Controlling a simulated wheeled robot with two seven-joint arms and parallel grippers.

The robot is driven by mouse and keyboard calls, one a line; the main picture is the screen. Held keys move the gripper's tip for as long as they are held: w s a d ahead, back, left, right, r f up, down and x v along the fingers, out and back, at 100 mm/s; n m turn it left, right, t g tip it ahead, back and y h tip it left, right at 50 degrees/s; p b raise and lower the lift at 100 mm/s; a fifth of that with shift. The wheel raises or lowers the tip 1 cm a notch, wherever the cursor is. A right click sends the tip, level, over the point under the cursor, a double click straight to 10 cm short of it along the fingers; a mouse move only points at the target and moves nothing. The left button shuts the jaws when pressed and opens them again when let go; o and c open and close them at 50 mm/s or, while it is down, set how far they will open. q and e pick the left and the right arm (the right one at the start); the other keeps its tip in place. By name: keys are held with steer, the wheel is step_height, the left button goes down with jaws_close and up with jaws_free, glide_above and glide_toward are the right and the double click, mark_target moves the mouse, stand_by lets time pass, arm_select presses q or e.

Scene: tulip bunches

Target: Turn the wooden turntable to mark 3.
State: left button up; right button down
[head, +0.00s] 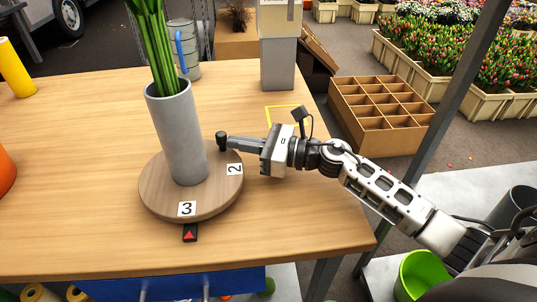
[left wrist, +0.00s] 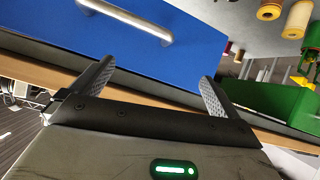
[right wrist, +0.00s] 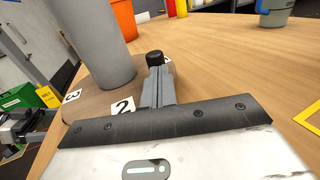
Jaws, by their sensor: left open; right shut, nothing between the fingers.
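The round wooden turntable (head: 160,205) lies on the table and bears a grey vase (head: 182,135) with green stems. Label 3 (head: 187,209) is at its front edge, almost in line with the red arrow marker (head: 190,233) just in front. Label 2 (head: 234,169) is at the right edge. A black knob (head: 221,138) stands at the back right; it also shows in the right wrist view (right wrist: 154,58). My right gripper (head: 231,142) is shut and empty, its tips right at the knob; contact is unclear. My left gripper (left wrist: 155,75) is open and empty, low by a blue front.
A yellow outlined square (head: 284,115) is behind my right gripper. A grey post (head: 278,62) and metal can (head: 184,48) stand at the back. A yellow cylinder (head: 14,68) is far left. The table (head: 80,120) left of the turntable is mostly clear.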

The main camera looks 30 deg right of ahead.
steer(key=shift+s+d, duration=0.3)
steer(key=shift+d, duration=0.05)
steer(key=b+v, duration=0.2)
steer(key=v, duration=1.3)
steer(key=shift+s+b, duration=0.1)
steer(key=shift+b, duration=0.2)
arm_select(q)
steer(key=shift+f, duration=0.55)
steer(key=shift+s+d, duration=0.1)
